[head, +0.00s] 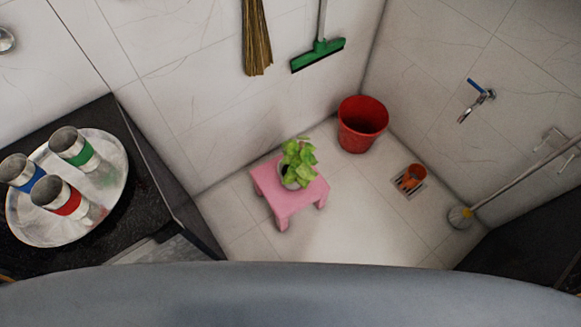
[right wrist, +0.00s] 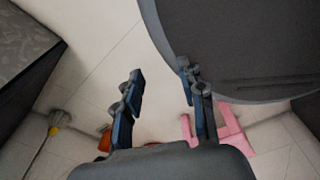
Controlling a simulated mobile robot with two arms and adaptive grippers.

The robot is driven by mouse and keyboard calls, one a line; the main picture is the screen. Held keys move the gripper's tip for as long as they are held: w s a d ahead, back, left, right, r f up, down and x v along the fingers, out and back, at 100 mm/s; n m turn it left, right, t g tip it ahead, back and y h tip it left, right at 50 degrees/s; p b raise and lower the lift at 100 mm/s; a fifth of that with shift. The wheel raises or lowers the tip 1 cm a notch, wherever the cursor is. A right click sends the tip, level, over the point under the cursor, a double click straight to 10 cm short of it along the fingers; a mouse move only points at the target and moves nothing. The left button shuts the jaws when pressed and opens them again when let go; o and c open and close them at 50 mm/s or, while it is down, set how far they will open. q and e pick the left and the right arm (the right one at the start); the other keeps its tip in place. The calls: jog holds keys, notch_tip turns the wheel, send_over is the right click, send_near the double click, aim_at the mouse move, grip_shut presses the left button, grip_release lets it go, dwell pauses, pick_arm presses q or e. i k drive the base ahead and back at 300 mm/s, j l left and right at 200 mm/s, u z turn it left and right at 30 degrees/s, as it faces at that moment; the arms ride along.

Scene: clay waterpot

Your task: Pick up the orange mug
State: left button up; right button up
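The small orange mug (head: 415,173) is on the tiled floor at the right in the head view, at a metal drain grate (head: 408,188). In the right wrist view a small orange patch (right wrist: 104,142), likely the mug, shows beside the left finger and is partly hidden by my gripper. My right gripper (right wrist: 160,72) is open, with its two fingers apart and nothing between them. It is not touching the orange patch as far as I can tell. My left gripper is in neither view.
A red bucket (head: 362,126) stands behind the mug. A pink stool (head: 291,201) with a potted plant (head: 298,160) is to its left. A long-handled brush (head: 461,216) and a blue-handled tap (head: 477,97) are to the right. A tray (head: 112,222) holds metal cups. Floor before the mug is clear.

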aim_at(416, 172)
jog(key=z, duration=1.25)
jog(key=i+l, duration=0.1)
jog(key=i, duration=0.5)
